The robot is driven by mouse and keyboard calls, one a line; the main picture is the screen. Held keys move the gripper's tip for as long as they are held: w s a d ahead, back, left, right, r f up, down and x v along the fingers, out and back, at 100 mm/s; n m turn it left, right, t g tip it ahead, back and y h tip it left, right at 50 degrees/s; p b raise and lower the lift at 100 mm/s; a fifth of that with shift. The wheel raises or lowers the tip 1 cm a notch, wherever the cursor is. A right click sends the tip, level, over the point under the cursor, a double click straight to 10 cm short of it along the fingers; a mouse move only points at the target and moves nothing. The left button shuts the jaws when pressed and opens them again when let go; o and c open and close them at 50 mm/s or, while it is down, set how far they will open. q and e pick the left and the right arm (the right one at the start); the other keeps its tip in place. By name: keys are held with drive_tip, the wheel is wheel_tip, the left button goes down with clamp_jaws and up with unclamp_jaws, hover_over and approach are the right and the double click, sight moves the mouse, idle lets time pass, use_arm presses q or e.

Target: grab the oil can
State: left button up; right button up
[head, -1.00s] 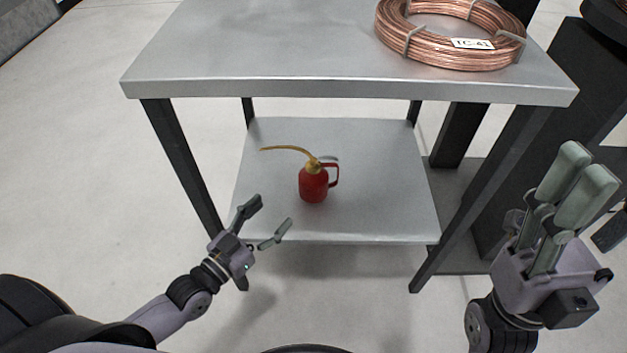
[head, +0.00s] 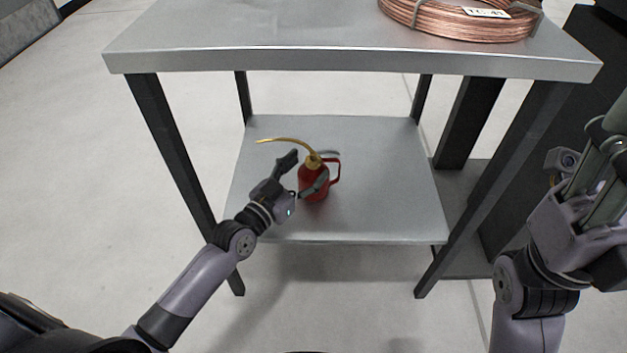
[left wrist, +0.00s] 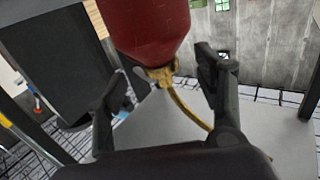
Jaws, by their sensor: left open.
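The oil can (head: 308,178) is red with a yellow curved spout and a red handle on its right. It stands upright on the lower shelf (head: 390,205) of the metal table. My left gripper (head: 302,172) is open at the can, with one finger in front of the body and one at its left. In the left wrist view the red can (left wrist: 150,28) shows upside down between and beyond the two open fingers (left wrist: 165,90). I cannot tell whether a finger touches it. My right gripper (head: 610,150) is at the right edge, partly cut off.
A copper tube coil (head: 455,22) lies on the table top (head: 250,45) above the shelf. Dark table legs (head: 172,150) stand at both sides. A dark cabinet (head: 540,160) stands at the right. The shelf around the can is clear.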

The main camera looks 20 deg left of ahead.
sight(309, 166)
use_arm(q)
drive_tip(key=b+x, duration=0.1)
drive_tip(key=x, duration=0.2)
drive_tip(key=shift+w, duration=0.25)
drive_tip(key=shift+s, duration=0.1)
clamp_jaws()
idle(0.5)
idle(0.4)
